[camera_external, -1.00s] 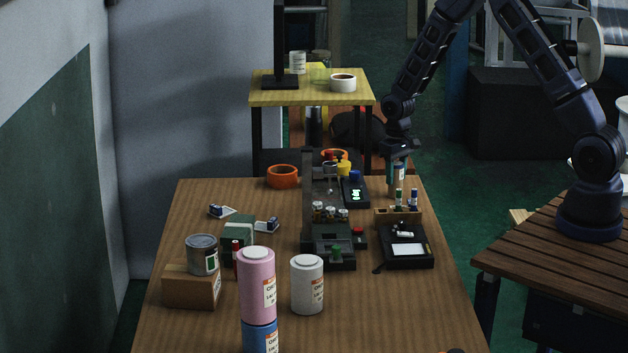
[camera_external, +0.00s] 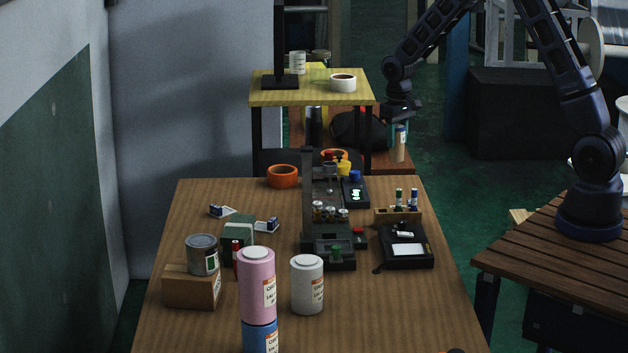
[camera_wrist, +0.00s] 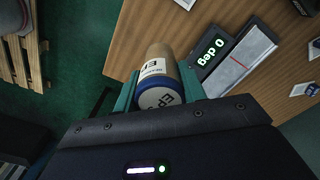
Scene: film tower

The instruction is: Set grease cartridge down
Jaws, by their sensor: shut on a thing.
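The grease cartridge (camera_external: 399,147) is a tan cylinder with a pale label. In the wrist view the gripper (camera_wrist: 160,88) has the blue end closest to the camera. In the external view the cartridge hangs roughly upright, above and beyond the far right end of the wooden table (camera_external: 200,320). Its lower end appears clear of the tabletop.
A small wooden rack (camera_external: 397,216) holds slim tubes with green and blue caps. A black scale-like box (camera_external: 406,247) sits in front.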

